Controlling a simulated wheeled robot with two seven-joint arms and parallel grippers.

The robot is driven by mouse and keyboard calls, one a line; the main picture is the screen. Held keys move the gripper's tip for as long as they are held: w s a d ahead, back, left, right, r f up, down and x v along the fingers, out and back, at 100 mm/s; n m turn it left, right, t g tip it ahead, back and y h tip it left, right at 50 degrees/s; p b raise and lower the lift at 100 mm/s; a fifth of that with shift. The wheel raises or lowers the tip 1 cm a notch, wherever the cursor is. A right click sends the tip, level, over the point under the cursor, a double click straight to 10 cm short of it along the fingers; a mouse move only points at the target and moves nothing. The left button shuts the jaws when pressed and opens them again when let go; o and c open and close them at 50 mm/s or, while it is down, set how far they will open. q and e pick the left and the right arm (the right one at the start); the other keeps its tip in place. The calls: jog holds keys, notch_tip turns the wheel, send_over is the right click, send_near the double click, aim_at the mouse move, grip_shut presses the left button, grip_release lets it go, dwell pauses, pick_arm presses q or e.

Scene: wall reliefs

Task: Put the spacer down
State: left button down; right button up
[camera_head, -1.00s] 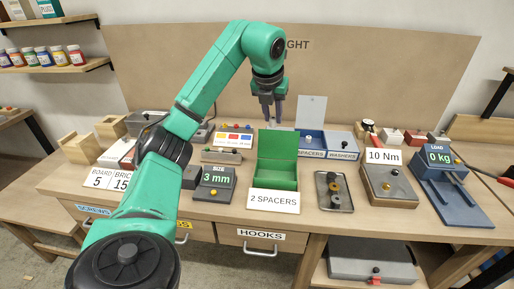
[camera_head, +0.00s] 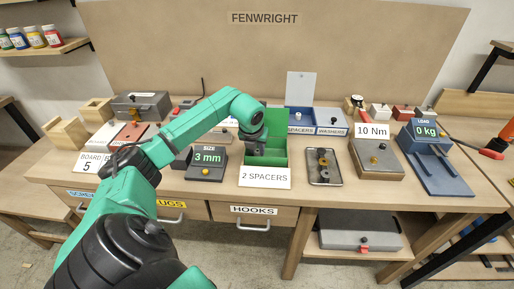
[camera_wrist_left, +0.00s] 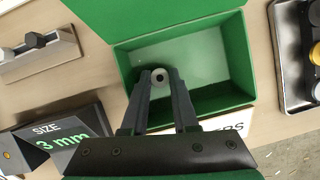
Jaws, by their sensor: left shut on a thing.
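The fingertips are hidden there. The pale box floor around the spacer looks bare in the wrist view; I cannot tell whether the spacer touches it. My right gripper is not in view.
A blue "SPACERS" bin (camera_head: 300,130) with a raised lid and a "WASHERS" bin (camera_head: 331,131) stand behind right. A size gauge (camera_head: 207,163) reading 3 mm is left of the box. A metal tray (camera_head: 323,177) with small parts is to its right.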

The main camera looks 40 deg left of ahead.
pick_arm(q)
jog(key=shift+s, duration=0.1)
jog(key=c, duration=1)
grip_release()
jog(key=shift+f, duration=0.1)
jog(key=shift+o, duration=0.2)
jog(key=shift+r, duration=0.4)
jog(key=b+v, duration=0.1)
jog(key=v, duration=1)
jog(key=shift+r+b, duration=0.3)
jog(key=shift+s+d+f, duration=0.1)
jog(key=shift+d, duration=0.05)
